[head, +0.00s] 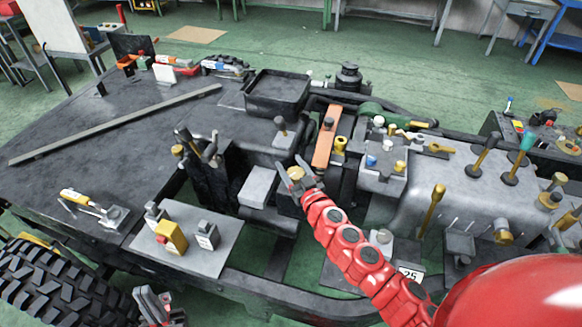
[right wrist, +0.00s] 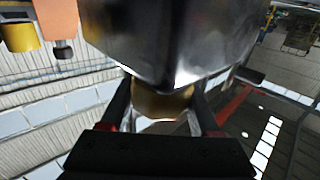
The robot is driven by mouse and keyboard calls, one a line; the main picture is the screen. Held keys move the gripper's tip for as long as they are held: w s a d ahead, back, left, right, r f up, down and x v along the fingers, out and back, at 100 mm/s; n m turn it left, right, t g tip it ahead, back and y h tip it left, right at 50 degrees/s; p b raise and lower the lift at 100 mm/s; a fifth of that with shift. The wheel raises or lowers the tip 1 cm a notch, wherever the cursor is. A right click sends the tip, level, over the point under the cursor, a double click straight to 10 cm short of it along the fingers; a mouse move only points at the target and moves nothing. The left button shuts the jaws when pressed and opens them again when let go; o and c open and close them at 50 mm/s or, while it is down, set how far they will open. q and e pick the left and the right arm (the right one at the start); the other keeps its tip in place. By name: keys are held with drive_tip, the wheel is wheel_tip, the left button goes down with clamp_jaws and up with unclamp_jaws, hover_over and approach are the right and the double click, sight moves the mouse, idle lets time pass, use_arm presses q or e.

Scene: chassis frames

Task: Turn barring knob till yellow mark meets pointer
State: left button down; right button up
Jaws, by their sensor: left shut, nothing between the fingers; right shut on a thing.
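A brass knob (head: 296,172) sits at the middle of the chassis, left of the orange bar. My right gripper (head: 296,182) is shut on this knob, one finger on each side. In the right wrist view the brass knob (right wrist: 160,102) shows between the fingers, under a dark metal block (right wrist: 180,40). I cannot make out the yellow mark or the pointer in either view. My left gripper (head: 156,308) is at the bottom left edge of the head view, shut and empty, away from the knob.
The orange bar (head: 326,138) and a brass cylinder (head: 340,145) stand just right of the knob. A grey box (head: 258,187) is close on its left. A plate (head: 205,235) with switches lies nearer, by a large tyre (head: 55,285). A black tray (head: 277,92) is behind.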

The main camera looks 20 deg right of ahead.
drive_tip(key=m+h+b, duration=0.2)
drive_tip(key=h+b, duration=0.1)
drive_tip(key=b, duration=0.2)
drive_tip(key=f+m+h+b, duration=0.1)
drive_tip(key=m+h+b, duration=0.1)
drive_tip(key=b, duration=0.3)
drive_tip(key=d+m+g+h+b, duration=0.1)
drive_tip(key=m+h+b, duration=0.1)
drive_tip(key=h+b, duration=0.2)
drive_tip(key=shift+s+f+h+b, duration=0.1)
drive_tip(key=shift+f+h+b, duration=0.15)
drive_tip(key=shift+b, duration=0.55)
drive_tip(key=m+g+h+b, duration=0.1)
drive_tip(key=h+b, duration=0.1)
drive_tip(key=b, duration=0.1)
drive_tip(key=m+g+h+b, duration=0.1)
drive_tip(key=m+b, duration=0.1)
drive_tip(key=b, duration=0.1)
drive_tip(key=d+r+m+g+h+b, duration=0.1)
drive_tip(key=h+b, duration=0.1)
drive_tip(key=b, duration=0.1)
drive_tip(key=shift+s+g+h, duration=0.3)
drive_tip(key=shift+g+h, duration=0.05)
drive_tip(key=shift+g, duration=0.05)
drive_tip(key=shift+s+d+r+m+g+h+b, duration=0.1)
drive_tip(key=shift+d+r+m+g+h+b, duration=0.15)
drive_tip(key=shift+m+g+h+b, duration=0.55)
drive_tip(key=shift+y, duration=0.3)
drive_tip(key=o, duration=1.4)
drive_tip(key=shift+c, duration=0.2)
